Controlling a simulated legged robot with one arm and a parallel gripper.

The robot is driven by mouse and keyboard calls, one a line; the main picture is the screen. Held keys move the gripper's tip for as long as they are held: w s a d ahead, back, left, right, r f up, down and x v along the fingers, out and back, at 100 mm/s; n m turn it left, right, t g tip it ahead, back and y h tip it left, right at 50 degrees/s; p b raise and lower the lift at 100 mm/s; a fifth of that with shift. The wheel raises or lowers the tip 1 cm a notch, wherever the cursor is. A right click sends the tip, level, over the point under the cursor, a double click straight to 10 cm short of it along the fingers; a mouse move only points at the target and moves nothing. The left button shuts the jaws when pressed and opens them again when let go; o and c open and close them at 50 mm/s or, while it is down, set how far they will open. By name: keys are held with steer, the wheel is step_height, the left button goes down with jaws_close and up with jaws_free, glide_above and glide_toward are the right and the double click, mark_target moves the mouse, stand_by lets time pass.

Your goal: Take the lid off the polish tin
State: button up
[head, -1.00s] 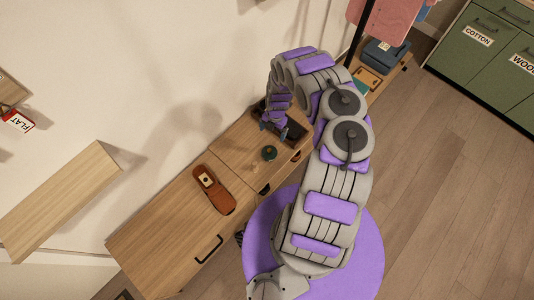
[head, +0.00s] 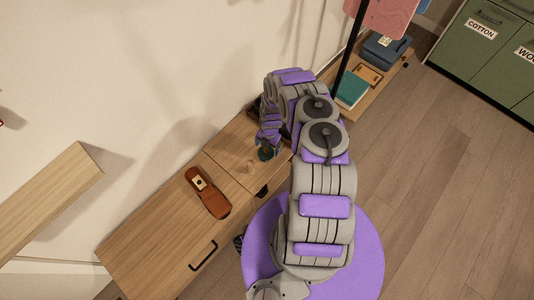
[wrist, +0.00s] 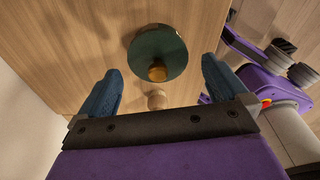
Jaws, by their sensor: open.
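The polish tin (head: 266,154) is a small round dark green tin on the wooden cabinet top. In the wrist view its green round top (wrist: 150,45) shows a brass knob (wrist: 158,72). My gripper (head: 267,143) is over the tin in the head view and partly covers it. In the wrist view my gripper (wrist: 161,66) is open, with one blue finger on each side of the knob and the tin's near edge. Nothing is between the fingers that they touch. The tin's side and the lid seam are hidden.
A small pale wooden knob-like piece (wrist: 157,100) is near the tin. A green book (head: 351,88) and a blue-grey box (head: 386,50) are farther right, past a black pole (head: 349,52).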

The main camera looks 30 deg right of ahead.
mark_target(266, 150)
steer(key=shift+a+f+b, duration=0.15)
steer(key=shift+a+f, duration=0.05)
steer(key=shift+f, duration=0.45)
steer(key=shift+a+f+b, duration=0.15)
steer(key=shift+a+f, duration=0.05)
steer(key=shift+f, duration=0.4)
steer(key=shift+a+f, duration=0.15)
steer(key=shift+a, duration=0.15)
steer(key=shift+c, duration=0.2)
steer(key=shift+d, duration=0.35)
steer(key=c, duration=0.7)
steer(key=shift+a, duration=0.2)
steer(key=shift+c, duration=0.4)
